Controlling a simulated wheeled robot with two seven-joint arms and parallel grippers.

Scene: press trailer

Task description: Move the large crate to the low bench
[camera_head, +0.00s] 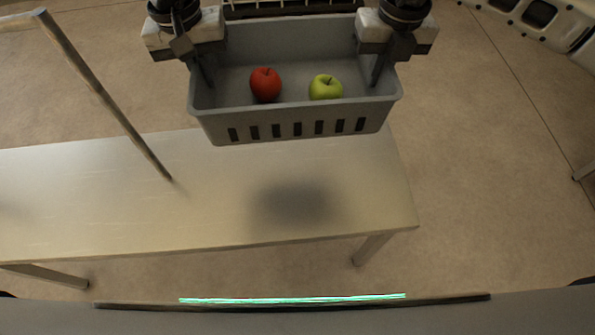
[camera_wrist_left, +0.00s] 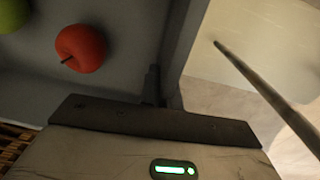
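The large grey crate (camera_head: 290,128) hangs level in the air over the far edge of the pale low bench (camera_head: 130,215), with its shadow on the bench top. It holds a red apple (camera_head: 265,84) and a green apple (camera_head: 326,87). My left gripper (camera_head: 207,78) is shut on the crate's left wall and my right gripper (camera_head: 378,72) on its right wall. In the left wrist view, the crate wall (camera_wrist_left: 187,40) runs between the fingers of the left gripper (camera_wrist_left: 163,88), and the red apple (camera_wrist_left: 81,48) lies inside.
A thin upright pole (camera_head: 105,98) stands at the left of the bench, left of the crate. The bench top under and in front of the crate is clear. A white slotted object (camera_head: 540,15) is at the far right, with open floor before it.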

